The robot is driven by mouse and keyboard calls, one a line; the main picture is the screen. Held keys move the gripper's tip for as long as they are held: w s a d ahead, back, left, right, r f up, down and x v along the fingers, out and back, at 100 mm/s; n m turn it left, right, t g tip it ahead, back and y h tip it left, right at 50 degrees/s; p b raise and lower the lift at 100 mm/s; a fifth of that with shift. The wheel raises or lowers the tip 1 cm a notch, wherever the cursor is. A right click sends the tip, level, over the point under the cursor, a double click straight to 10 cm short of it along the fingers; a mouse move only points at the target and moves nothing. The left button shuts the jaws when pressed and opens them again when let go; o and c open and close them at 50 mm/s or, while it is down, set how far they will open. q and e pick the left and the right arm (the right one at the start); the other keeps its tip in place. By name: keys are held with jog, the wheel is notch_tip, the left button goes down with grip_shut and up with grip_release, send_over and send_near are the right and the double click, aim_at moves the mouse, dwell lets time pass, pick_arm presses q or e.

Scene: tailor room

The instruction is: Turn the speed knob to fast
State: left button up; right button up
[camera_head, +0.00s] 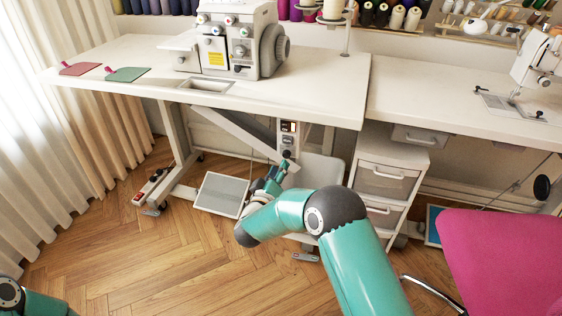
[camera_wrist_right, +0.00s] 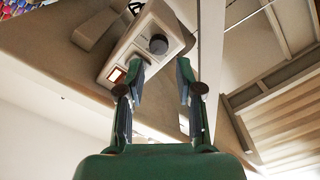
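The speed knob (camera_wrist_right: 158,44) is a dark round dial on a light control box (camera_wrist_right: 128,56) in the right wrist view. A lit orange switch (camera_wrist_right: 116,75) sits beside it on the same box. In the head view the box (camera_head: 289,141) is mounted under the sewing table, with the dark knob (camera_head: 287,154) on its lower part. My right gripper (camera_wrist_right: 161,72) is open and empty. Its two fingers point at the box, with the knob just beyond the gap between the tips; I cannot tell whether they touch it. My left gripper is out of view.
The white table (camera_head: 330,88) with a sewing machine (camera_head: 235,45) overhangs the box. A white drawer unit (camera_head: 391,160) stands to its right and a floor pedal (camera_head: 222,194) below left. A pink chair (camera_head: 505,262) is at the right.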

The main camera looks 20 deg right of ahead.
aim_at(285, 156)
jog(key=b+x, duration=0.1)
jog(key=x, duration=0.5)
jog(key=shift+c, duration=0.2)
grip_shut()
jog(key=shift+a, duration=0.15)
